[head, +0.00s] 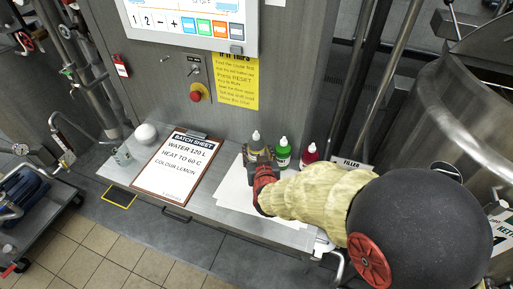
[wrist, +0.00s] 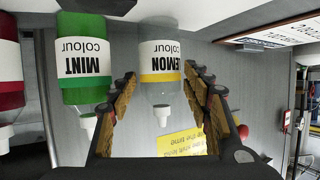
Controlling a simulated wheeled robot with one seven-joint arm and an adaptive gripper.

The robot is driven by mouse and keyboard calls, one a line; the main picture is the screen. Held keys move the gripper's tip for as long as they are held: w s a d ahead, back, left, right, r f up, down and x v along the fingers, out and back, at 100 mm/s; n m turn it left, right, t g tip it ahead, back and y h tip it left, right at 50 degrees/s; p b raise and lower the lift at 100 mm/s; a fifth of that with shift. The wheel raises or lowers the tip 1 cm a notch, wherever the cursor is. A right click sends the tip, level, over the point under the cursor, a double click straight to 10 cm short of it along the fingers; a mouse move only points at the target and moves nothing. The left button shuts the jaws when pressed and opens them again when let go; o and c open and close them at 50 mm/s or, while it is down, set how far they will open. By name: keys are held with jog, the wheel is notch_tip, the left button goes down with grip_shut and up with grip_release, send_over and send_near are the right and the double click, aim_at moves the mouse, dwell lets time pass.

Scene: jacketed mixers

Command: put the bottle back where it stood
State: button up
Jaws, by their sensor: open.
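The lemon colour bottle (head: 256,144) is at the left end of a row of bottles on the grey shelf. In the wrist view, which is upside down, its white and yellow LEMON label (wrist: 160,62) faces me. My gripper (head: 262,168) is at the bottle's front. In the wrist view its fingers stand open on both sides of the bottle, with small gaps showing. The bottle looks upright; its base is hidden by my gripper in the head view. The green mint bottle (head: 283,153) stands just to the right.
White paper (head: 232,190) lies under the row. A batch sheet clipboard (head: 175,166) and white dome (head: 145,133) are left. The control panel wall (head: 225,125) rises behind.

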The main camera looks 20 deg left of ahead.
jog(key=v, duration=0.8)
jog(key=shift+s+p, duration=0.3)
jog(key=shift+s, duration=0.1)
jog(key=shift+d+r, duration=0.1)
jog(key=s+d+r+m+g+h, duration=0.1)
jog(key=d+r+g, duration=0.1)
jog(key=d+r, duration=0.4)
jog(key=s+d+r+m+g, duration=0.15)
jog(key=d+r, duration=0.25)
jog(key=d, duration=0.5)
jog(key=s+d+r+m+g+h, duration=0.1)
jog(key=s+d+h, duration=0.1)
jog(key=s+d, duration=0.6)
jog(key=s+d+r+m+g+h, duration=0.1)
jog(key=s+d+r+g+h, duration=0.1)
jog(key=s+d, duration=0.7)
jog(key=shift+s+d, duration=0.2)
jog(key=shift+s, duration=0.1)
jog(key=shift+r, duration=0.1)
